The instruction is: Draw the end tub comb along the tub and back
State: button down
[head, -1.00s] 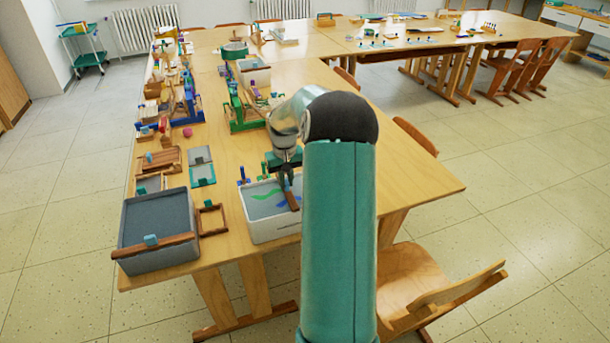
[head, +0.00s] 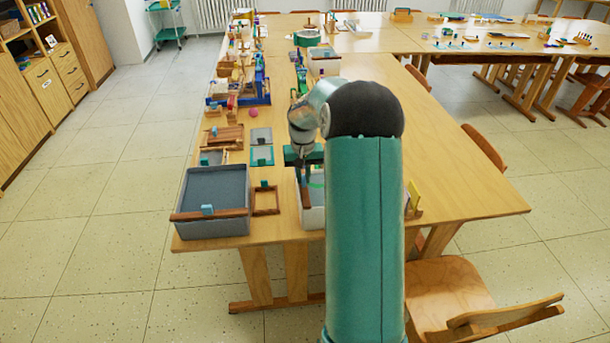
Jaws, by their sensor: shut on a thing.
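My gripper (head: 305,168) is shut on a brown wooden comb (head: 307,196) and points down over the white tub (head: 313,219). The comb's bar stands at the tub's left end. A little green shows in the tub beside it. My arm hides most of this tub and its right side. A second tub (head: 216,223), grey with a dark grey surface, stands to the left at the table corner. A brown bar with a blue grip (head: 207,210) lies across its front edge.
A small wooden frame (head: 266,200) lies between the two tubs. A yellow piece (head: 414,195) on a wooden bar shows right of my arm. Blocks and trays line the table behind. A chair (head: 455,292) stands at the lower right.

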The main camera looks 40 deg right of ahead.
jog(key=c, duration=1.4)
grip_release()
jog(key=shift+w+a, duration=0.15)
jog(key=shift+a, duration=0.2)
jog(key=shift+c, duration=0.2)
jog(key=shift+d, duration=0.15)
notch_tip(320, 180, up, 14)
jog(key=shift+f, duration=0.1)
